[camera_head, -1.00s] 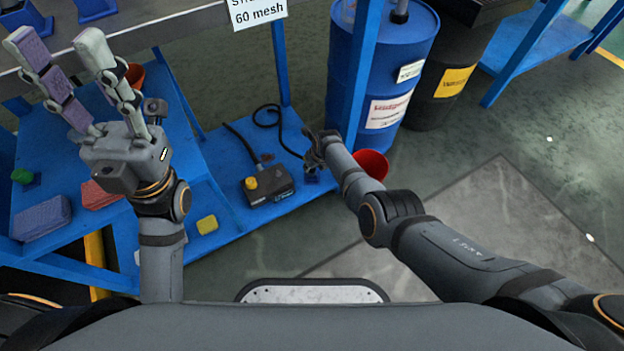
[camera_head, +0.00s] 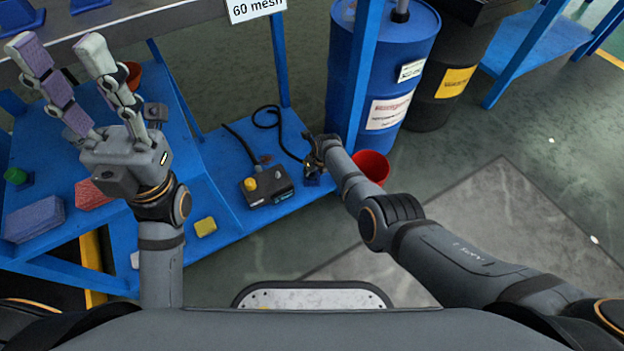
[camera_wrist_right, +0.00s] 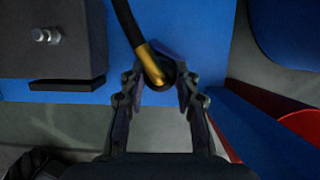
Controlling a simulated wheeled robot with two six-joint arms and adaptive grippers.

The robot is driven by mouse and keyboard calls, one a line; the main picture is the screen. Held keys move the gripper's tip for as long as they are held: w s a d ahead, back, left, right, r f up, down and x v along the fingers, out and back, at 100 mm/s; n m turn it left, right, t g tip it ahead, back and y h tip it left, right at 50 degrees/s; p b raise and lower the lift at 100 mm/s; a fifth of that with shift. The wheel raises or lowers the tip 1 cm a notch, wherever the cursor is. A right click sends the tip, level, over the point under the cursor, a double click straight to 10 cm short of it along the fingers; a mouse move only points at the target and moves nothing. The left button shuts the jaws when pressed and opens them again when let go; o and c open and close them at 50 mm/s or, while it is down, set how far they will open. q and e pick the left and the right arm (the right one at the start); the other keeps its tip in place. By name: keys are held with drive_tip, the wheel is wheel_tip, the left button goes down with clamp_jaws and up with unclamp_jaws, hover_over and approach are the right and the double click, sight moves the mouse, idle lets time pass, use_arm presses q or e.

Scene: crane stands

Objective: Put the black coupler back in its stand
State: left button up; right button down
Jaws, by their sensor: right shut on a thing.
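My right gripper (camera_head: 315,158) is over the right end of the low blue shelf. In the right wrist view its fingers (camera_wrist_right: 162,78) are shut around a dark round piece, which I take to be the black coupler (camera_wrist_right: 167,80). A brass elbow (camera_wrist_right: 150,63) and a black hose (camera_wrist_right: 127,22) lead up from it. A small dark-blue piece (camera_head: 312,180) just below the gripper in the head view may be the stand. Whether the coupler sits in it is hidden. My left gripper (camera_head: 66,52) is open and empty, raised over the blue table at the left.
A dark box (camera_head: 267,187) with a yellow knob stands left of the right gripper. A red container (camera_head: 372,166) is just right of it, and a blue drum (camera_head: 385,75) stands behind. A yellow block (camera_head: 205,226) lies on the shelf.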

drive_tip(key=shift+f+b, duration=0.5)
drive_tip(key=shift+f, duration=0.15)
drive_tip(key=c, duration=1.4)
unclamp_jaws()
drive_tip(key=shift+c, duration=0.2)
drive_tip(key=o, duration=0.5)
drive_tip(key=shift+r, duration=0.2)
drive_tip(key=p+v, duration=0.2)
drive_tip(key=p, duration=0.1)
drive_tip(key=shift+r+p, duration=0.25)
drive_tip(key=shift+p, duration=0.15)
drive_tip(key=p+v, duration=0.2)
drive_tip(key=p, duration=0.1)
drive_tip(key=shift+s+d+r, duration=0.1)
drive_tip(key=shift+s+r, duration=0.05)
